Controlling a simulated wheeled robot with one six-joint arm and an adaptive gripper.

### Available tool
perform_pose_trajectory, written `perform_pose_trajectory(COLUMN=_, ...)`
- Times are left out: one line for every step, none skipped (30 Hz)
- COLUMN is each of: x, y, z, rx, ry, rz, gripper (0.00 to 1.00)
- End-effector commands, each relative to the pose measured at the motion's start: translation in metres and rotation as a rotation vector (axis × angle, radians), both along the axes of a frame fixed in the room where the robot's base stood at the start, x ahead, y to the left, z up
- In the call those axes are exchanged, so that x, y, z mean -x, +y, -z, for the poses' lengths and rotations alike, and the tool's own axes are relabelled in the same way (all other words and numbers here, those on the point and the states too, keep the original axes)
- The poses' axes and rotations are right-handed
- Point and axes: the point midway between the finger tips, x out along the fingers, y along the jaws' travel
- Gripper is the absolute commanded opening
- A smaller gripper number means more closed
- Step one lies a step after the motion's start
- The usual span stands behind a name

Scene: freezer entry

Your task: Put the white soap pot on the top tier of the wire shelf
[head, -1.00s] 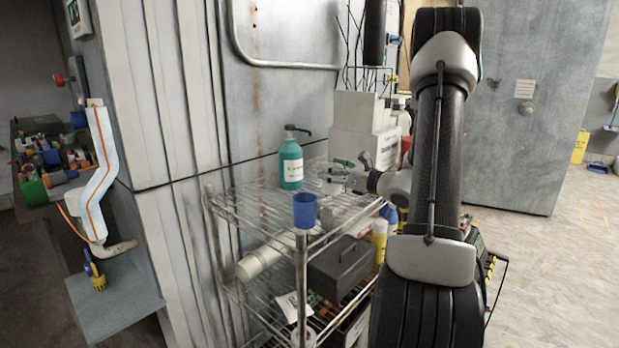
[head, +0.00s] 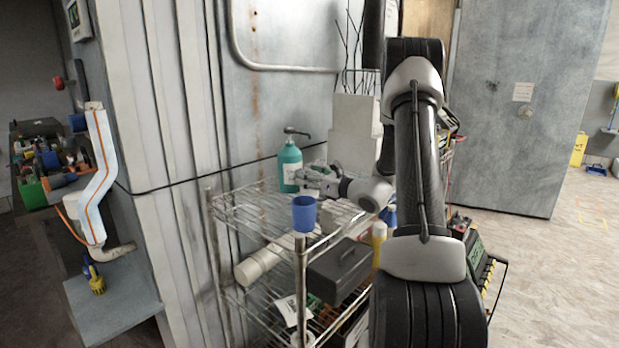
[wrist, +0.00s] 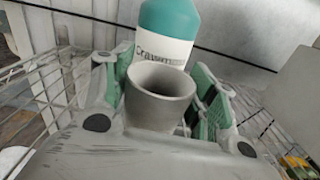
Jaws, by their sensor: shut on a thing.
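The soap pot (wrist: 160,92) looks pale grey-white in the wrist view, upright with its open rim towards the camera. My gripper (wrist: 160,100) is shut on it, with green-padded fingers on either side. In the head view my gripper (head: 312,181) is over the top tier of the wire shelf (head: 243,213), close to the teal pump bottle. I cannot make out the pot clearly there. Whether the pot's base touches the wires is hidden by my gripper.
The teal pump bottle (head: 289,166) stands at the back of the top tier, just beyond the pot. A blue cup (head: 304,214) is at the tier's front corner. A dark toolbox (head: 340,268) sits on a lower tier. The left part of the top tier is clear.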

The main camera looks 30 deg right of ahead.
Motion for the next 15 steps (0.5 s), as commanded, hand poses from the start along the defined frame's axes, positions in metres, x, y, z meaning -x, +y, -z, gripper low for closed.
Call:
perform_pose_trajectory(x=0.0001, y=0.0, z=0.0005, rx=0.0, ry=0.0, rz=0.0, gripper=0.3)
perform_pose_trajectory(x=0.0001, y=-0.0001, z=0.0013, rx=-0.001, ry=0.0, rz=0.0, gripper=0.3)
perform_pose_trajectory(x=0.0001, y=-0.0001, z=0.0026, rx=-0.001, ry=0.0, rz=0.0, gripper=0.3)
perform_pose_trajectory(x=0.0002, y=-0.0001, z=0.0031, rx=0.0, ry=0.0, rz=0.0, gripper=0.59)
perform_pose_trajectory(x=0.0002, y=-0.0001, z=0.0027, rx=0.0, ry=0.0, rz=0.0, gripper=0.65)
perform_pose_trajectory(x=0.0002, y=-0.0001, z=0.0026, rx=0.0, ry=0.0, rz=0.0, gripper=0.72)
perform_pose_trajectory(x=0.0002, y=-0.0001, z=0.0026, rx=0.0, ry=0.0, rz=0.0, gripper=0.78)
perform_pose_trajectory(x=0.0002, y=-0.0001, z=0.0026, rx=0.0, ry=0.0, rz=0.0, gripper=0.79)
perform_pose_trajectory(x=0.0002, y=-0.0001, z=0.0025, rx=0.0, ry=0.0, rz=0.0, gripper=0.79)
perform_pose_trajectory(x=0.0002, y=-0.0001, z=0.0025, rx=0.0, ry=0.0, rz=0.0, gripper=0.79)
perform_pose_trajectory(x=0.0002, y=-0.0001, z=0.0025, rx=0.0, ry=0.0, rz=0.0, gripper=0.79)
perform_pose_trajectory(x=0.0002, y=-0.0001, z=0.0025, rx=0.0, ry=0.0, rz=0.0, gripper=0.79)
perform_pose_trajectory(x=0.0002, y=-0.0001, z=0.0025, rx=0.0, ry=0.0, rz=0.0, gripper=0.79)
perform_pose_trajectory(x=0.0002, y=-0.0001, z=0.0025, rx=0.0, ry=0.0, rz=0.0, gripper=0.79)
perform_pose_trajectory(x=0.0002, y=-0.0001, z=0.0025, rx=0.0, ry=0.0, rz=0.0, gripper=0.79)
